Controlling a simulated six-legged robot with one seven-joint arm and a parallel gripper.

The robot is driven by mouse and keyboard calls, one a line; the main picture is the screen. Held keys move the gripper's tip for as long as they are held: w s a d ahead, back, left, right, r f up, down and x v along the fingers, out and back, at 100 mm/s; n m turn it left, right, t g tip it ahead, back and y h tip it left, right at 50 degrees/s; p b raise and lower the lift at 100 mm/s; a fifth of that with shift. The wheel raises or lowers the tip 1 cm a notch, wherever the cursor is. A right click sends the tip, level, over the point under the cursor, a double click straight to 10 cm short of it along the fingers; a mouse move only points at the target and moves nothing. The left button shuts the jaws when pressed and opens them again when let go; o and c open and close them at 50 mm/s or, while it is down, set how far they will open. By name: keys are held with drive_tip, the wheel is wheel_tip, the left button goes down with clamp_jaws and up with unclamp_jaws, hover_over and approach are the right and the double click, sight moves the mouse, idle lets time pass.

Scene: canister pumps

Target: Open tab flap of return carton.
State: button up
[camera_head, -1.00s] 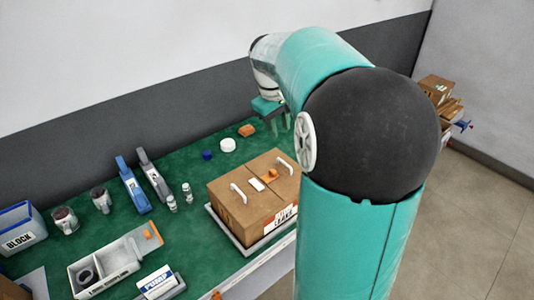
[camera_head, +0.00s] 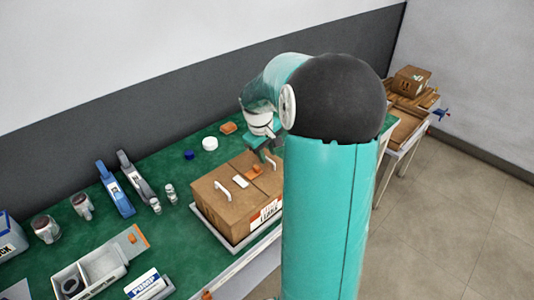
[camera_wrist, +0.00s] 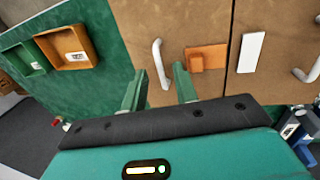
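The return carton (camera_head: 228,202) is a closed brown box in a shallow grey tray (camera_head: 205,226) on the green table. Its top has two white handles, a white strip (camera_head: 240,181) and an orange tab (camera_head: 254,172) near the middle seam. In the wrist view, the orange tab (camera_wrist: 208,57) lies just beyond my right finger, and a white handle (camera_wrist: 162,62) stands beyond the gap between my fingers. My gripper (camera_wrist: 158,88) is open and empty. In the head view, my gripper (camera_head: 266,150) is over the carton's far right end; its contact with the carton is unclear.
Two small bottles, blue and grey tools (camera_head: 116,190), and dark-filled jars stand left of the carton. A grey divided tray (camera_head: 95,270) is at front left.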

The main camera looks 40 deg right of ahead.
drive_tip(key=shift+f, duration=0.3)
clamp_jaws()
drive_tip(key=shift+d, duration=0.1)
